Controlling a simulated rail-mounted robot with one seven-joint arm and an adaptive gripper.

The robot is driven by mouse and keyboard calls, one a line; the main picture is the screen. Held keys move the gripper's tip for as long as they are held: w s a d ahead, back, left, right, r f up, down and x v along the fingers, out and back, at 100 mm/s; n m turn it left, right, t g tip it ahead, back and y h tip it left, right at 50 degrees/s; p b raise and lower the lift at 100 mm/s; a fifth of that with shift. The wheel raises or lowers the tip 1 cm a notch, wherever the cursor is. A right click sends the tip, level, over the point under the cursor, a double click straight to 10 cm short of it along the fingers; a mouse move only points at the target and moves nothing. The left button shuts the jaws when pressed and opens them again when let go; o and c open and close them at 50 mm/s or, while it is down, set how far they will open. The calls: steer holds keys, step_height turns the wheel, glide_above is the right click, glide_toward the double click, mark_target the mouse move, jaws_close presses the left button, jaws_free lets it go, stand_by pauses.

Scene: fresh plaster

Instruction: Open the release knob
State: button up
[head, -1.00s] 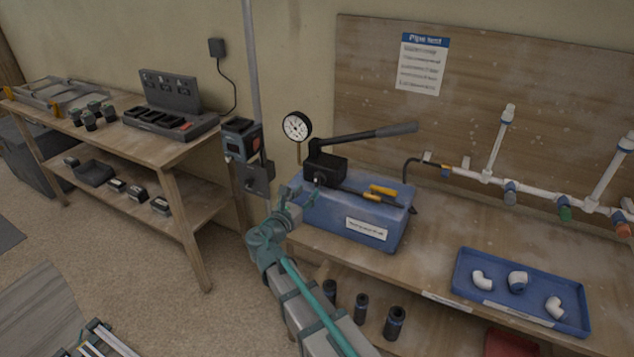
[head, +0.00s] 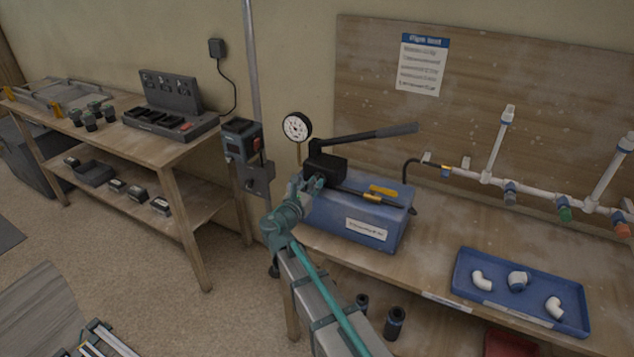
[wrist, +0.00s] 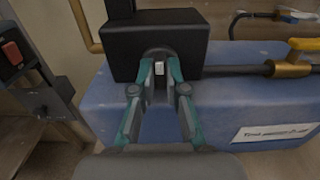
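A blue pressure test pump (head: 350,219) stands on the bench with a black block (head: 325,169) on its left end. The release knob (wrist: 159,68) is a small piece with a pale metal face, low on the front of the black block in the wrist view. My gripper (head: 316,184) is at the block's front face. In the wrist view its two teal fingertips (wrist: 160,72) stand apart, one on each side of the knob. I cannot tell whether they touch it. In the head view my gripper hides the knob.
A long black pump lever (head: 370,136) rises to the right above the block. A pressure gauge (head: 297,127) stands behind. A yellow-handled valve (head: 382,190) is on the pump's top. A blue tray (head: 470,262) with white fittings lies at right. A grey box (wrist: 45,101) is close at left.

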jaws_close()
steer(key=n+p, duration=0.1)
steer(key=p, duration=0.2)
steer(key=shift+r, duration=0.35)
steer(key=n+p, duration=0.5)
steer(key=p, duration=0.3)
steer(key=shift+n, duration=0.3)
steer(key=shift+f+n+p, duration=0.35)
steer(key=shift+n+p, duration=0.3)
steer(key=shift+n, duration=0.05)
